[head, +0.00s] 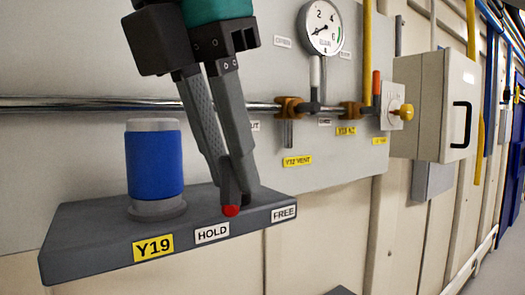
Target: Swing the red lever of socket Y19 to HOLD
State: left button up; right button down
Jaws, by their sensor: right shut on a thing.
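The dark grey socket block (80,240) bears a yellow Y19 label (153,248), a white HOLD label (212,233) and a white FREE label (284,213) on its front edge. The red lever shows only as a small red tip (231,211), above the right end of the HOLD label and left of FREE. My right gripper (232,188) reaches down from above with its fingertips shut on the lever, hiding most of it. A blue cylinder (154,165) with grey ends stands upright on the block, left of my fingers. My left gripper is not in view.
A metal rail (80,103) runs along the wall behind my gripper. A gauge (321,28), Y12 VENT label (297,160) and orange-brown fittings (289,107) are to the right. A pale cabinet (433,105) juts out farther right. The space before the block looks clear.

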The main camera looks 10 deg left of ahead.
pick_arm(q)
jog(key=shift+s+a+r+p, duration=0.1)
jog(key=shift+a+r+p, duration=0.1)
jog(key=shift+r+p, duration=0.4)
pick_arm(e)
jog(key=shift+a+r+m+h, duration=0.1)
jog(key=shift+a+m+h, duration=0.3)
jog(key=shift+a+m, duration=0.65)
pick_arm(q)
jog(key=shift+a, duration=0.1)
pick_arm(e)
jog(key=shift+d+m+g, duration=0.25)
jog(key=shift+g, duration=0.15)
jog(key=c, duration=0.8)
grip_release()
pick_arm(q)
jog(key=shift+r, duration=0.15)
pick_arm(e)
jog(key=shift+o, duration=0.2)
